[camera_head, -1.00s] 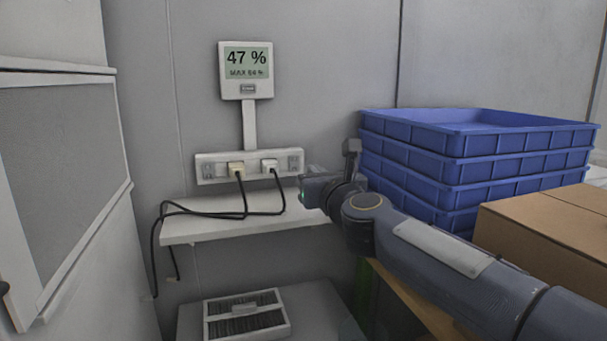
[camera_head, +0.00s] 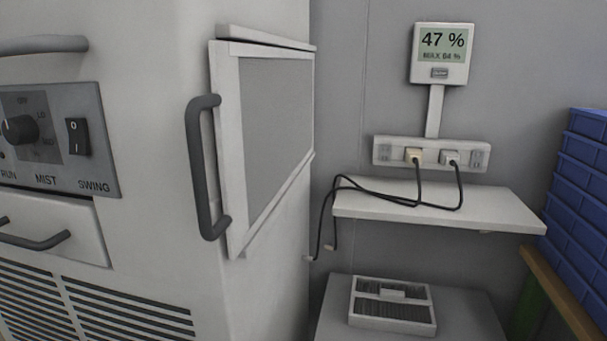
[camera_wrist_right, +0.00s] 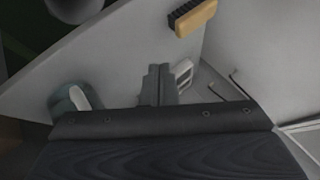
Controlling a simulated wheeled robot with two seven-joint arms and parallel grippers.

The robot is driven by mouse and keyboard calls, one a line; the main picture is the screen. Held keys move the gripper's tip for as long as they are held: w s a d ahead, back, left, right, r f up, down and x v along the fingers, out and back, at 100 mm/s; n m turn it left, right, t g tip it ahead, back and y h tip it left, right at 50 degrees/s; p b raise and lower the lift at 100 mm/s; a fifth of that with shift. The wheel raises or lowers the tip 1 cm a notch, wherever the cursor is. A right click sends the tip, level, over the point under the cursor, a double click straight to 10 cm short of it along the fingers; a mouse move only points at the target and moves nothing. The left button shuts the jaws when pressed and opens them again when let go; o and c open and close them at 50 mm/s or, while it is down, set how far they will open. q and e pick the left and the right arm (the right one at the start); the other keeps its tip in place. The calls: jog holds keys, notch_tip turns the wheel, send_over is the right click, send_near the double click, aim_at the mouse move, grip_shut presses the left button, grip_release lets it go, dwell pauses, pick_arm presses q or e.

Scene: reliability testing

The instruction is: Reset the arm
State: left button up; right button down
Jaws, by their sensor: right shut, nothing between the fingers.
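My right arm does not show in the head view. In the right wrist view my right gripper (camera_wrist_right: 158,85) appears as dark fingers pressed together, shut with nothing between them. It is above a pale grey surface (camera_wrist_right: 110,75), apart from the things around it as far as I can tell. My left gripper is in neither view.
A large white machine (camera_head: 265,285) with a handled side panel (camera_head: 280,130) fills the left. A wall shelf (camera_head: 480,208) sits below a socket strip (camera_head: 430,153) with two plugged cords and a 47 % display (camera_head: 442,50). Blue crates (camera_head: 585,180) stand right. A brush (camera_wrist_right: 195,17) lies near the gripper.

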jog(key=s+f+n+g, duration=0.2)
jog(key=s+f+n, duration=0.1)
jog(key=s+f, duration=0.2)
notch_tip(320, 180, up, 29)
jog(key=p, duration=2.8)
jog(key=shift+n+p, duration=0.3)
jog(key=shift+n, duration=0.1)
